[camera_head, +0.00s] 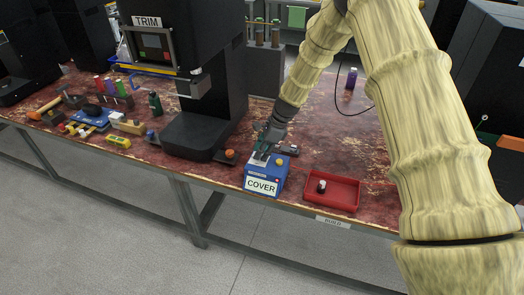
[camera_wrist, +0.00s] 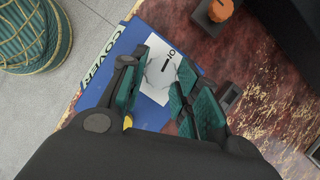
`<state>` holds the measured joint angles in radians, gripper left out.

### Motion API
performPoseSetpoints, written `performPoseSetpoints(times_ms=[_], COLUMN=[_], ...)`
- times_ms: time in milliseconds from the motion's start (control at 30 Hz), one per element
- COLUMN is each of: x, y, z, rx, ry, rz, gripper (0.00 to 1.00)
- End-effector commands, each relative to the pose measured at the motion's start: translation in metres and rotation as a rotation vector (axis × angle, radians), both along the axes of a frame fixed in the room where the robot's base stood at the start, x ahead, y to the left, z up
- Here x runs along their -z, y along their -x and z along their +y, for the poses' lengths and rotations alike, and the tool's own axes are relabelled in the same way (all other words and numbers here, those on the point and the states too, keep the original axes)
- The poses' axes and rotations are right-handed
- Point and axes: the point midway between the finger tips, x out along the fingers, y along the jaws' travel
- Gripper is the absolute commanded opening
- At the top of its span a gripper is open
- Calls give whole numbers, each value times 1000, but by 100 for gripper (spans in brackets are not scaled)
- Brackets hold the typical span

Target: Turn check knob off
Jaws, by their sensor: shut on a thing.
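A blue box (camera_head: 262,179) labelled COVER stands near the front edge of the bench. It also shows in the wrist view (camera_wrist: 150,115). On its top is a white plate (camera_wrist: 152,92) with small black marks. A pale round knob (camera_wrist: 160,72) with a dark pointer line sits on this plate; its edges are hard to make out. My gripper (camera_head: 264,150) reaches down onto the box top. In the wrist view its green-padded fingers (camera_wrist: 163,68) stand on either side of the knob, shut on it. No readable CHECK label shows.
A yellow button (camera_head: 280,161) sits on the box. A red tray (camera_head: 330,190) with a small dark-and-white part lies to the right. The black TRIM machine (camera_head: 195,132) with an orange knob (camera_head: 230,153) stands left. A purple bottle (camera_head: 351,78) stands behind on mostly clear bench.

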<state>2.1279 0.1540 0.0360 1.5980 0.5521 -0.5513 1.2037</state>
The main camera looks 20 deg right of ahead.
Motion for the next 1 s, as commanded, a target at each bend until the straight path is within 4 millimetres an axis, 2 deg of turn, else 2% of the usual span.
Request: performPoseSetpoints(times_ms=[1000], x=[0], y=[-9], z=[2], rx=[-952], ry=[1], rz=[-1], gripper=[8])
